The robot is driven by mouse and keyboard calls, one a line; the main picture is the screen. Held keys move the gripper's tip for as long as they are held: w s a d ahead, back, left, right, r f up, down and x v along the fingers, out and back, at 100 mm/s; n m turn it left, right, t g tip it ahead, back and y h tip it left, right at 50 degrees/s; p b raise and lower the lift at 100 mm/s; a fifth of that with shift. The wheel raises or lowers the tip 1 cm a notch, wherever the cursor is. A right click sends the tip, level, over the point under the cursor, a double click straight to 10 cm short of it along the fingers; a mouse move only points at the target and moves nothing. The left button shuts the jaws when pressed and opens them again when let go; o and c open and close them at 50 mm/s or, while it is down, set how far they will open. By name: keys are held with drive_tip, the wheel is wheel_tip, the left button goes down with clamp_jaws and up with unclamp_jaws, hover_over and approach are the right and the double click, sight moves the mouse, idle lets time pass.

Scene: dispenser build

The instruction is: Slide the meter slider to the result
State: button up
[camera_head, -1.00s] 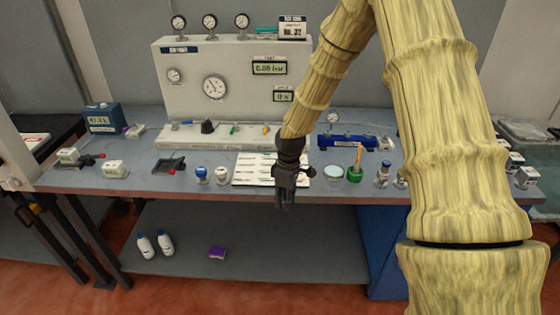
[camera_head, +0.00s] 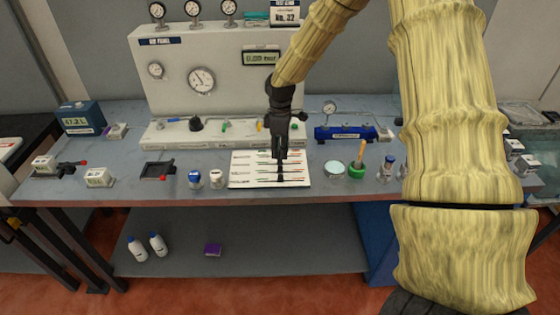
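A white board (camera_head: 239,179) with several horizontal lines and small coloured marks lies on the front of the bench. It looks like the meter board, but its sliders are too small to make out. My gripper (camera_head: 280,160) points down over the board, right of its middle, and hides part of it. Dark marks below the fingers may be fingertips or shadow. I cannot tell whether the fingers touch the board or are open or shut.
A gauge panel (camera_head: 225,75) with displays stands behind. A round dish (camera_head: 334,169) and a green holder (camera_head: 358,166) are to the right. A blue device (camera_head: 343,133) is behind them.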

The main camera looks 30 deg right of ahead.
sight(280, 167)
drive_tip(key=shift+s+f+p, duration=0.2)
drive_tip(key=shift+f+p, duration=0.75)
drive_tip(key=shift+f, duration=2.2)
drive_tip(key=shift+a, duration=0.1)
clamp_jaws()
